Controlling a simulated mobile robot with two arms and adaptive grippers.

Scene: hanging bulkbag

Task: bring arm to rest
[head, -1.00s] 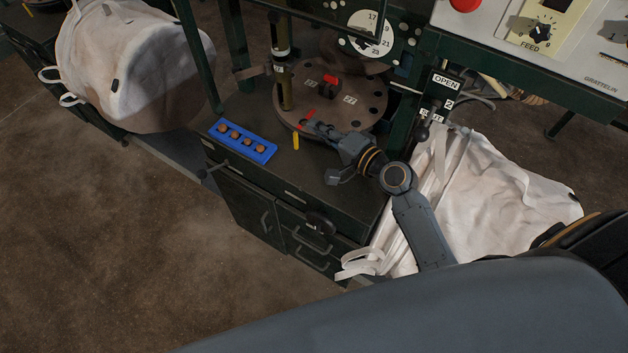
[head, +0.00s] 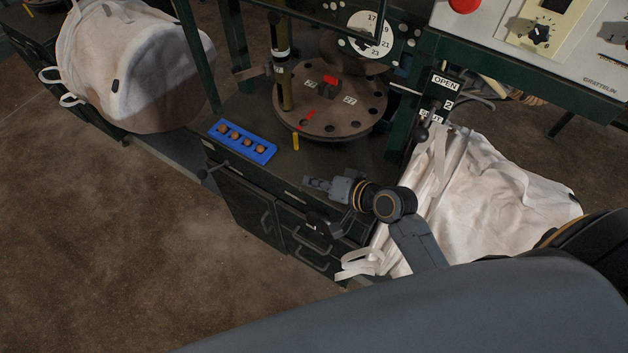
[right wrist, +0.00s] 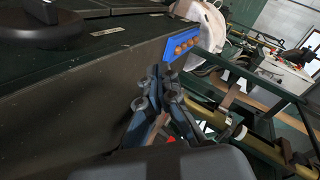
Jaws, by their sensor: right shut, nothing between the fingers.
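My right arm comes in from the lower right of the head view. Its gripper (head: 312,185) is shut and empty, in front of the round turntable (head: 350,120) and near the front edge of the dark green cabinet top. In the right wrist view the gripper's closed fingers (right wrist: 160,85) show at the middle, with nothing between them. A blue tray (head: 242,141) with several round brown pieces lies on the cabinet top, left of the gripper and apart from it. It also shows in the right wrist view (right wrist: 170,54). My left gripper is not in view.
A white bulk bag (head: 505,205) hangs at the right, close to my right arm. Another white bag (head: 135,70) hangs at the upper left. A control panel (head: 585,45) is at the upper right. Cabinet handles (head: 312,260) stick out below the gripper. The floor at lower left is clear.

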